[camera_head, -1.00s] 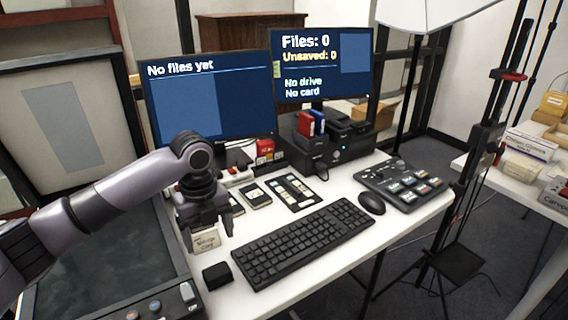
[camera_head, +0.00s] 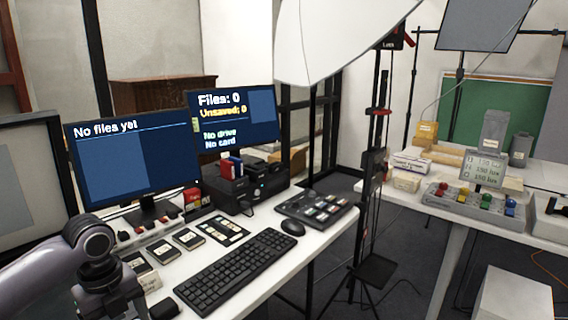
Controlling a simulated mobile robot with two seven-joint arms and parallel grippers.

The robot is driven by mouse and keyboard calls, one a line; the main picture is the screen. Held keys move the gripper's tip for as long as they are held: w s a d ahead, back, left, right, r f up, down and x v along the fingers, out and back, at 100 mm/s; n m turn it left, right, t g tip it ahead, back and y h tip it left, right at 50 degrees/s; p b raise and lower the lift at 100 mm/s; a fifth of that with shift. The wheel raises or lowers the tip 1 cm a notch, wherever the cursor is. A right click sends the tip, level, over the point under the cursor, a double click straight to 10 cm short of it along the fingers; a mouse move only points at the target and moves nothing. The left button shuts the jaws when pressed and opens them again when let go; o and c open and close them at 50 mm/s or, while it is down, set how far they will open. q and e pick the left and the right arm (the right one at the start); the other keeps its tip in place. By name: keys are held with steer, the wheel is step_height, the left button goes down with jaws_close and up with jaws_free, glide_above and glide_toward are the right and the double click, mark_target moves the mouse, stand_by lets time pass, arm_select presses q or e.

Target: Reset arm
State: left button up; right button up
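My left arm comes in at the lower left. Its gripper (camera_head: 117,311) points down over the left end of the white desk (camera_head: 285,262), with its fingers apart and nothing visible between them. The bottom edge of the picture cuts off part of the fingers. A small card-like sign (camera_head: 141,268) stands close behind it, and a small black block (camera_head: 164,308) lies to its right. My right gripper is not in view.
The desk holds a keyboard (camera_head: 235,268), a mouse (camera_head: 293,227), a control panel (camera_head: 316,209) and two monitors (camera_head: 132,158). A light stand (camera_head: 373,170) rises beyond the desk. A second table (camera_head: 400,199) at right carries boxes and a device with coloured knobs (camera_head: 484,202).

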arm_select(q)
steer(key=s+d+f+n+t+h+p, duration=0.1)
steer(key=s+d+f+n+t+h, duration=0.15)
steer(key=d+f+n, duration=0.45)
steer(key=s+d+f+n+t+h+p, duration=0.1)
steer(key=s+d+f+n+t+h, duration=0.2)
steer(key=d+f, duration=0.5)
steer(key=s+a+f+n+t+y, duration=0.1)
steer(key=s+a+n+t, duration=0.1)
steer(key=s+n, duration=0.4)
steer(key=s+a+f+n+t+y, duration=0.2)
steer(key=s+a+n+t, duration=0.1)
steer(key=s+n, duration=0.3)
steer(key=shift+s+a+n+p, duration=0.25)
steer(key=shift+s+n+p, duration=0.05)
steer(key=shift+n, duration=0.5)
